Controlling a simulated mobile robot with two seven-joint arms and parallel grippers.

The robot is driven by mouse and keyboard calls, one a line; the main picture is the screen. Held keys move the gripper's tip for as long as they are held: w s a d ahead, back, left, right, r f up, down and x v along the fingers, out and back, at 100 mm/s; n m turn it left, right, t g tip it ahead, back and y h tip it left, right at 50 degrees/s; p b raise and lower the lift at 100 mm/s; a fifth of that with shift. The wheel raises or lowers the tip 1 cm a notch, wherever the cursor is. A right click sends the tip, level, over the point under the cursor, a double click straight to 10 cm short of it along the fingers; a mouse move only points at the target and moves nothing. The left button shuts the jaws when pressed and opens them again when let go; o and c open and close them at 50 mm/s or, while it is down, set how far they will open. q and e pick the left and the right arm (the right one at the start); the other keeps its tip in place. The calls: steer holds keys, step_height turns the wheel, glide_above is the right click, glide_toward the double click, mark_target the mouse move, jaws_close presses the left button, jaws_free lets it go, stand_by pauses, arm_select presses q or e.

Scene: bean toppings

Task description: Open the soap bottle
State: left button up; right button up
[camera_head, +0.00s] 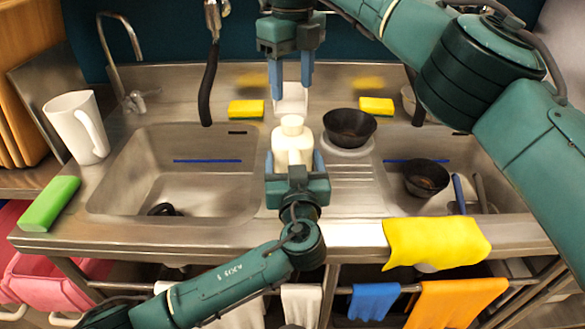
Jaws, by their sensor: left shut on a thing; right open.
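The cream-white soap bottle (292,148) stands upright near the middle of the sink unit, between the two basins. Its round cap (292,123) is on top. My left gripper (293,166) is shut on the bottle's body from the front, with a blue finger on each side. The bottle's lower part is hidden by this gripper. My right gripper (290,84) points down above and behind the bottle. Its blue fingers are open and apart, and clear of the cap. A small pale thing (291,104) shows between and below the fingertips; I cannot tell what it is.
A dark bowl (349,127) sits on white dishes right of the bottle. Another bowl (426,177) lies in the right basin. Yellow sponges (246,109) (376,106) lie at the back. A white pitcher (78,127) stands left. A yellow cloth (436,241) hangs over the front edge.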

mark_target(292, 120)
arm_select(q)
steer(key=c, duration=0.4)
steer(key=shift+c, duration=1.3)
arm_select(e)
steer(key=shift+m, duration=1.2)
steer(key=m, duration=1)
steer(key=shift+m, duration=0.3)
steer(key=m, duration=1.3)
steer(key=shift+f+m, duration=0.4)
steer(key=shift+m, duration=0.1)
step_height(292, 120, down, 7)
steer(key=shift+f, duration=0.15)
steer(key=shift+c, duration=0.3)
